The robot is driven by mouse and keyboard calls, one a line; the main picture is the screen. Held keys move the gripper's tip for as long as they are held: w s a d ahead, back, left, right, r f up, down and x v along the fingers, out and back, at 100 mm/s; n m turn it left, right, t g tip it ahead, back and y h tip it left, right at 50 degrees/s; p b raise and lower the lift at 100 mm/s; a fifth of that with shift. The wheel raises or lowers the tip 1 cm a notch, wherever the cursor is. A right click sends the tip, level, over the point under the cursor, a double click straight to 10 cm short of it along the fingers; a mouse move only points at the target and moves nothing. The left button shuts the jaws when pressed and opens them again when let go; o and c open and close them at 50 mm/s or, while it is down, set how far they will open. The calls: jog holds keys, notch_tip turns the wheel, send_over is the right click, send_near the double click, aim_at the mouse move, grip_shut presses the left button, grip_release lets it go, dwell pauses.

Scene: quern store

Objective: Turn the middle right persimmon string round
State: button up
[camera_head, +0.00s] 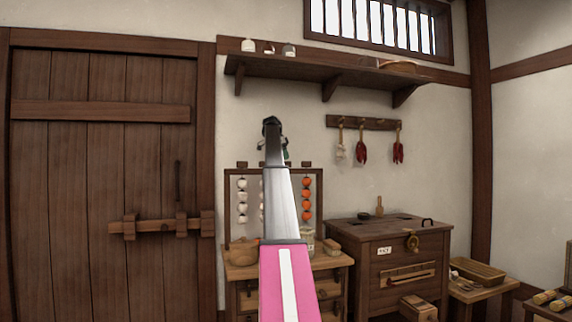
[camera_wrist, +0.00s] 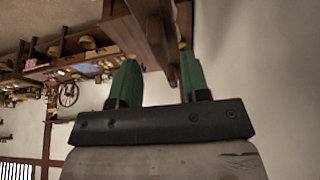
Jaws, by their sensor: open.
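Persimmon strings hang from a dark wooden rack (camera_head: 231,172) on a small chest. The far left string (camera_head: 242,201) shows pale faces, and the far right string (camera_head: 306,200) shows orange ones. A thin strip of another pale string (camera_head: 262,187) shows at the left edge of my arm. My arm covers the middle of the rack, so the middle right string is hidden and I cannot tell which way it faces. My gripper (camera_head: 272,125) is raised above the rack. In the wrist view its green fingers (camera_wrist: 160,65) are apart with nothing between them.
A wall shelf (camera_head: 320,70) runs above the rack. A peg rail (camera_head: 363,122) with hanging bundles is to its right. A wooden bowl (camera_head: 244,252) and a jar (camera_head: 308,236) stand on the small chest (camera_head: 290,270). A larger chest (camera_head: 390,245) stands right of it.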

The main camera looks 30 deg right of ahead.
jog(key=shift+x, duration=1.8)
grip_shut()
jog(key=shift+n, duration=0.3)
grip_release()
